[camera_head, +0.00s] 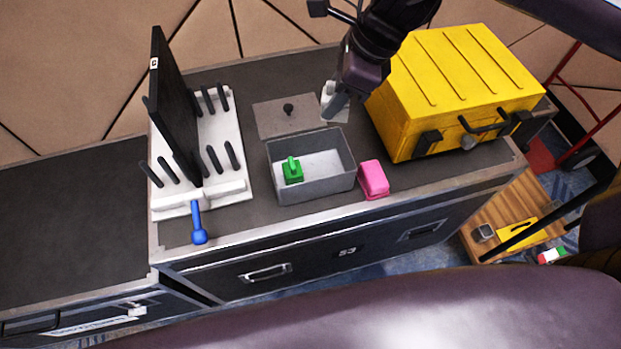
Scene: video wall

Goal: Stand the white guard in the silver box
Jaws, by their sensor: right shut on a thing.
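The silver box (315,188) stands open in the middle of the case top. A green piece (292,172) with an upright tab is inside it, toward the left, and the rest of its pale floor is bare. My right gripper (335,102) reaches down from the top behind the box's back right corner. It is shut on a small white piece, likely the white guard (328,88), which its fingers partly hide. I cannot tell whether the guard touches the surface under it. My left gripper is not in view.
A grey lid (275,118) with a black knob lies behind the box. A pink block (373,179) sits right of the box, and a yellow case (455,85) stands beyond. At left are a white rack (235,165) with black pegs and panel, and a blue tool (197,225).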

